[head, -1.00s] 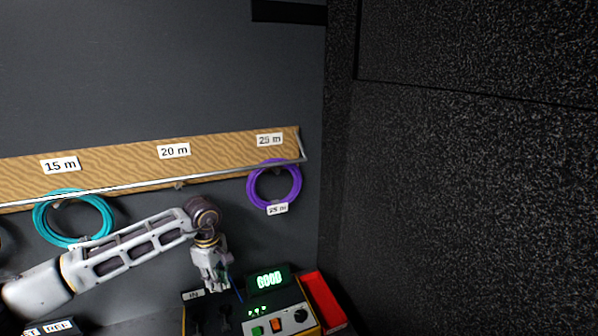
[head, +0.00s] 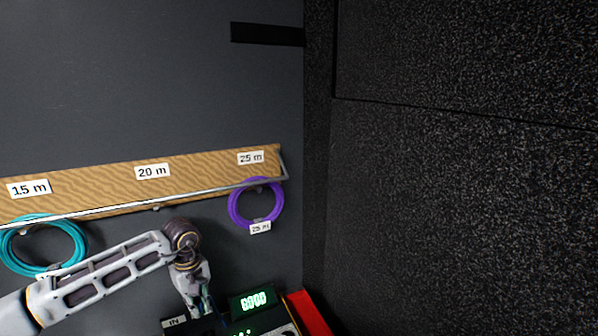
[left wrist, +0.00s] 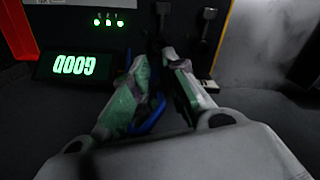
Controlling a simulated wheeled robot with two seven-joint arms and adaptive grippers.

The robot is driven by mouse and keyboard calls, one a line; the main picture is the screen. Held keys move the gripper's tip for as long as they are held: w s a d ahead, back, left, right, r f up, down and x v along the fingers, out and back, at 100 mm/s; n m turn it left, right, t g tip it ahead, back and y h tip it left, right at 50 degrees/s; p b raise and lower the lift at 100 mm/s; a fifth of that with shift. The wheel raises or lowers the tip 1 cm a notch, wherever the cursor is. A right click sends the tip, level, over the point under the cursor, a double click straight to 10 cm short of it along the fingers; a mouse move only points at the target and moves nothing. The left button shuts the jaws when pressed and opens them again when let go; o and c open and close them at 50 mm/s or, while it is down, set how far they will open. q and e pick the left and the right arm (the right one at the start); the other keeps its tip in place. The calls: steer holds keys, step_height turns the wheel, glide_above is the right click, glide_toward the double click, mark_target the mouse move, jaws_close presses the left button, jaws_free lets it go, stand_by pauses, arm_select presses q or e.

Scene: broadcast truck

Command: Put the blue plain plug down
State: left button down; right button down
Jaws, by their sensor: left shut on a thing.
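My left gripper (head: 202,304) is low in the head view, beside the tester's lit display. In the left wrist view its two fingers (left wrist: 156,62) are close together, shut on the blue plug. Only a blue bent piece (left wrist: 150,118) of the plug or its lead shows between the fingers; the rest is hidden by them. The tester (head: 253,300) has a green display reading GOOD; the display shows upside down in the left wrist view (left wrist: 76,66). I cannot tell whether the plug touches the tester. My right gripper is not in view.
Teal (head: 42,246) and purple (head: 256,203) cable coils hang under a wooden board (head: 115,185) with length labels. A red bin (head: 309,313) stands right of the tester. A black textured wall (head: 450,170) fills the right. Dark sockets or plugs (left wrist: 206,22) show beyond the fingers.

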arm_select(q)
steer(key=shift+w+d+m, duration=0.15)
steer(key=shift+m, duration=2.75)
steer(key=s+d+f+m, duration=0.2)
steer(key=d+f+m, duration=0.1)
steer(key=d, duration=0.2)
steer(key=shift+d+m, duration=0.25)
steer(key=shift+m, duration=0.15)
steer(key=shift+s+a+f, duration=0.1)
steer(key=shift+s+a, duration=0.05)
